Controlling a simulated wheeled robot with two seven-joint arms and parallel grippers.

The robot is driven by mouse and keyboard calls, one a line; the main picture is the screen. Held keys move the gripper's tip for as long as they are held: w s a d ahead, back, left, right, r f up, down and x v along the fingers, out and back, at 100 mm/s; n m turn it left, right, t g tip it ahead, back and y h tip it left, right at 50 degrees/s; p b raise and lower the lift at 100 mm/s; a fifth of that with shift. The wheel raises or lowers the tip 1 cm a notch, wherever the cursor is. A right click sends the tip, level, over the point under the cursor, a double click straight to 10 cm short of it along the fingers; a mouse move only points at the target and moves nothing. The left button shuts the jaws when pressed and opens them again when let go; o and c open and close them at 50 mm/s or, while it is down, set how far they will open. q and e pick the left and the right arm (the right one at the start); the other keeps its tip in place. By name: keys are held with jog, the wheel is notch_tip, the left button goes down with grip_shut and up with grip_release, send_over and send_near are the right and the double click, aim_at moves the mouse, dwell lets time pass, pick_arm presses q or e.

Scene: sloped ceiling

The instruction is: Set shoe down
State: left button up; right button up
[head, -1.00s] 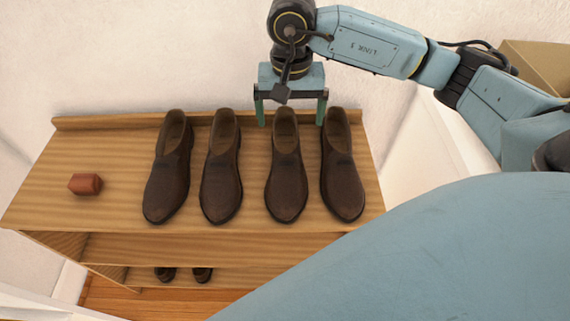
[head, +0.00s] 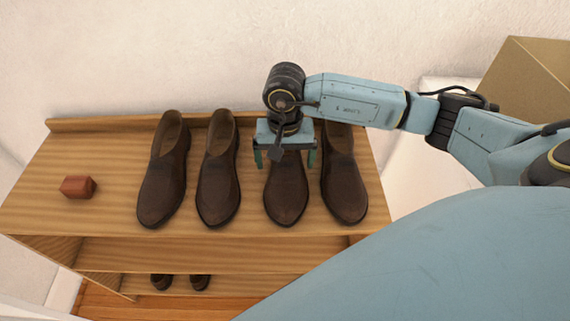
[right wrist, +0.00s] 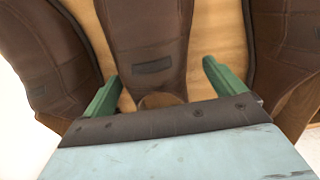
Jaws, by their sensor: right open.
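Several dark brown shoes stand in a row on the wooden shelf top (head: 100,150), toes toward me. The third shoe from the left (head: 286,198) stands under my right gripper (head: 285,164), which is open, with a green finger on each side of the shoe's heel half. In the right wrist view this shoe (right wrist: 148,60) lies between the two fingers (right wrist: 165,85), which look apart from it. The fourth shoe (head: 345,185) is close on the right, partly hidden by my arm. The second shoe (head: 219,182) and the first shoe (head: 163,185) stand to the left. My left gripper is not in view.
A small reddish-brown block (head: 77,187) lies on the left of the shelf top, with bare wood around it. A raised lip (head: 90,123) runs along the back by the wall. More dark shoes (head: 180,282) sit on a lower level. A box (head: 530,85) stands at the far right.

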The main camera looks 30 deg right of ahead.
jog(key=shift+f, duration=0.7)
jog(key=shift+r, duration=0.1)
jog(key=c, duration=1.4)
